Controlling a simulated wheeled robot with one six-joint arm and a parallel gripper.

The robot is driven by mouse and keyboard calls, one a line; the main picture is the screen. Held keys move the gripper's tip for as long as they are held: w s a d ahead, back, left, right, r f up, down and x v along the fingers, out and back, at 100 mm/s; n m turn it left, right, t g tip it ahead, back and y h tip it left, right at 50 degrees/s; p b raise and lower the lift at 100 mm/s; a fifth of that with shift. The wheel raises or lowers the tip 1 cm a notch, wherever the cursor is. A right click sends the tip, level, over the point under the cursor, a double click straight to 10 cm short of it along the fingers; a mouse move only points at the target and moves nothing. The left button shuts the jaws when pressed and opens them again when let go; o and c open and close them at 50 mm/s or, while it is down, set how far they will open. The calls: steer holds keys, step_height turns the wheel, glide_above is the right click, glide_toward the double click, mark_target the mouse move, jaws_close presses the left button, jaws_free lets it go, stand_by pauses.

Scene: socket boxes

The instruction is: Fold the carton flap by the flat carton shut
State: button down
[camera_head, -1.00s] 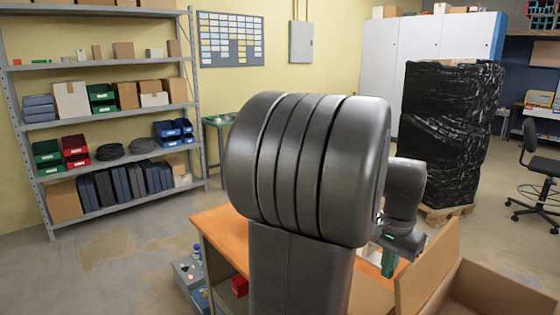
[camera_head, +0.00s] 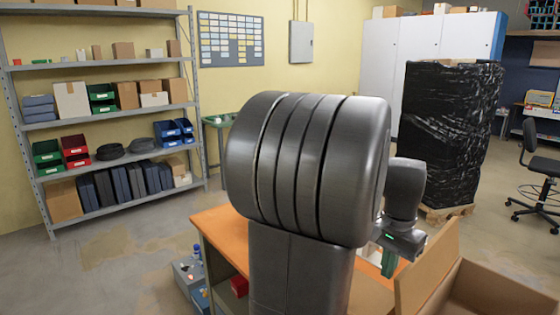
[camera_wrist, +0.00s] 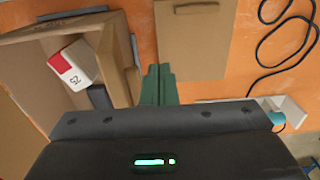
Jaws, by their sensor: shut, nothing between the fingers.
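An open brown carton (camera_wrist: 30,62) fills the upper left of the wrist view. Its flap (camera_wrist: 118,60) on the side toward the flat carton stands up, not folded over the opening. In the head view this looks like the raised flap (camera_head: 428,270) at the lower right, beside the carton's body (camera_head: 505,290). The flat carton (camera_wrist: 195,40) lies on the orange tabletop, to the right of the flap. My gripper (camera_wrist: 158,72) has green fingers, shut and empty, between the flap and the flat carton.
A white and red box (camera_wrist: 75,65) and a dark item (camera_wrist: 100,96) lie inside the carton. A black cable (camera_wrist: 275,50) curls on the table at the right, near a white tray (camera_wrist: 285,108). Bare orange tabletop (camera_wrist: 140,25) shows between the carton and the flat carton.

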stand_by(0.3)
steer(key=s+d+p, duration=0.1)
steer(key=s+d, duration=0.6)
steer(key=s, duration=0.1)
steer(key=shift+r+p, duration=0.4)
steer(key=shift+r, duration=0.05)
steer(key=shift+s, duration=0.1)
step_height(320, 180, up, 9)
steer(key=p, duration=0.8)
steer(key=shift+f, duration=0.1)
